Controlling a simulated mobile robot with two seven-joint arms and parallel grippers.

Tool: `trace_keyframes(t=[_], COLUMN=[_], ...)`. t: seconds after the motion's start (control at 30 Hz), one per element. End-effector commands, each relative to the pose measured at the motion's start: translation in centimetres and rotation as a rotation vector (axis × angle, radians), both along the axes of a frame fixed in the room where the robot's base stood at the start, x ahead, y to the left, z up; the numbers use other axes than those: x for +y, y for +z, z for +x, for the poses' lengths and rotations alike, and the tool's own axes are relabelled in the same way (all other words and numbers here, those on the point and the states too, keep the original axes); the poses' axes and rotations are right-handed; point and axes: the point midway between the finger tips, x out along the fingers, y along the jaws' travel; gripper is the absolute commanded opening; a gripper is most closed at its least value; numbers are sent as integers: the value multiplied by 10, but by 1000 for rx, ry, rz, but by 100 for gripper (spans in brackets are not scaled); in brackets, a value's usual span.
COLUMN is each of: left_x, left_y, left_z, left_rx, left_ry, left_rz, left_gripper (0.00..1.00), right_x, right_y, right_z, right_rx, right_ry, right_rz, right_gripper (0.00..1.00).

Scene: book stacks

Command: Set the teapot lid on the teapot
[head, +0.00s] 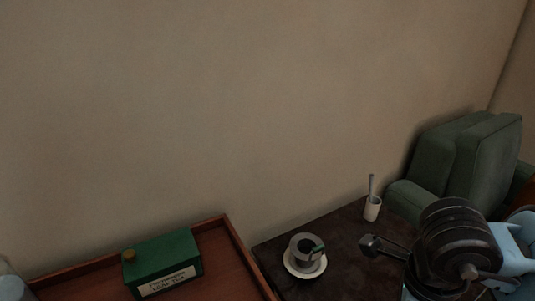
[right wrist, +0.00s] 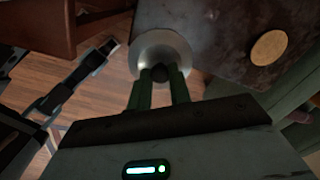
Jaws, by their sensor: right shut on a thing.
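My right gripper (right wrist: 160,78) is shut on the dark knob of a pale, round, shiny disc, which looks like the teapot lid (right wrist: 174,46). In the right wrist view the lid covers part of the floor beside the dark table's edge. My left gripper is not seen.
The dark table (head: 345,270) also holds a white cup (head: 372,211) with a rod in it. A green box (head: 166,262) with a label sits on the reddish wooden surface at left. A green armchair (head: 475,160) stands behind right. A tan disc (right wrist: 268,46) lies on the table.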

Motion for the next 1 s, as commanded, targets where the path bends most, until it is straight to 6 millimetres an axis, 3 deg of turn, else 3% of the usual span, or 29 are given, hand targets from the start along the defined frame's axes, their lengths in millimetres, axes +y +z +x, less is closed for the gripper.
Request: trace_keyframes(t=[0.7, 1.0], left_x=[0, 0], left_y=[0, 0], left_z=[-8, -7], left_rx=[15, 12], left_ry=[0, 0], left_rz=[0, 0], left_gripper=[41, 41], right_x=[-11, -15], right_y=[47, 61], right_z=[-17, -25], right_rx=[-1, 3], right_ry=[1437, 1910], right_rz=[-31, -31], right_gripper=[0, 0])
